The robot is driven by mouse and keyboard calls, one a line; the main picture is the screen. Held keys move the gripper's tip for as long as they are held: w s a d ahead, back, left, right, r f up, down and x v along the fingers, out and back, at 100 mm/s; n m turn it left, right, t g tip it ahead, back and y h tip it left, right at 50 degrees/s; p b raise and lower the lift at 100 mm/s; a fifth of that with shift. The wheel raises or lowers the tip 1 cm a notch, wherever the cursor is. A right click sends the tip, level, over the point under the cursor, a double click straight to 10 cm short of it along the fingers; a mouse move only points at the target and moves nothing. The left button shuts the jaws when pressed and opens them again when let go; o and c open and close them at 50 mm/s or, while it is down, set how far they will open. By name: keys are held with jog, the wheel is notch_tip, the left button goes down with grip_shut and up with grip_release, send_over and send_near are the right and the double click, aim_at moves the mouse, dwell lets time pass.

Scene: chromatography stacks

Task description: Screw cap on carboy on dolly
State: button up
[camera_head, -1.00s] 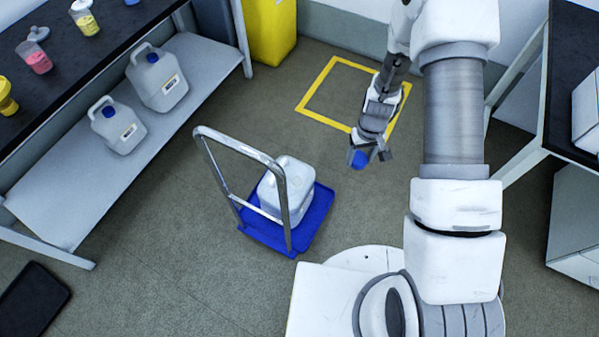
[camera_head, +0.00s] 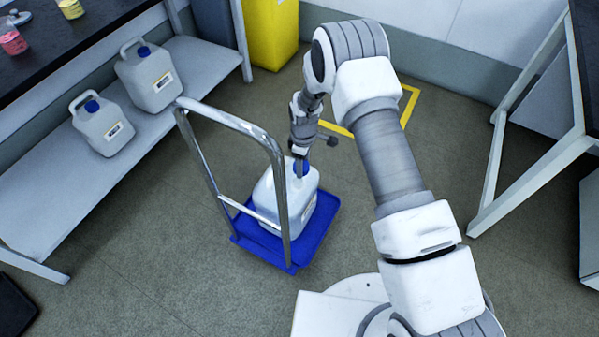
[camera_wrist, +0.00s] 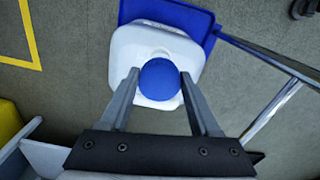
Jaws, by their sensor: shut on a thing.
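A white carboy (camera_head: 264,208) stands upright on the blue dolly (camera_head: 310,246), which has a metal push handle. In the wrist view the carboy (camera_wrist: 135,45) is behind the blue cap (camera_wrist: 160,79). My gripper (camera_head: 301,163) is shut on the cap (camera_head: 300,168), at the top of the carboy. In the wrist view my gripper's two fingers (camera_wrist: 158,88) hold the cap from both sides. The cap covers the carboy's mouth from the wrist camera; whether it touches the neck I cannot tell.
The dolly's metal handle (camera_head: 275,150) rises left of the carboy, close to my gripper. Two capped carboys (camera_head: 104,126) (camera_head: 150,75) stand on the left shelf. A yellow bin (camera_head: 271,32) and a yellow floor outline (camera_head: 407,107) lie behind. Floor right of the dolly is clear.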

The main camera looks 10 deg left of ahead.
aim_at(300, 181)
jog(key=shift+a+f+n, duration=0.4)
jog(key=shift+a+f, duration=0.1)
jog(key=shift+f, duration=0.2)
jog(key=shift+f+b, duration=1.3)
jog(key=shift+f, duration=0.6)
jog(key=shift+f+b, duration=0.2)
jog(key=shift+b, duration=0.2)
jog(key=shift+f+b, duration=0.65)
jog(key=shift+f, duration=0.2)
jog(key=shift+f, duration=0.35)
jog(key=shift+f, duration=0.25)
jog(key=o, duration=1.4)
jog(key=shift+c, duration=0.4)
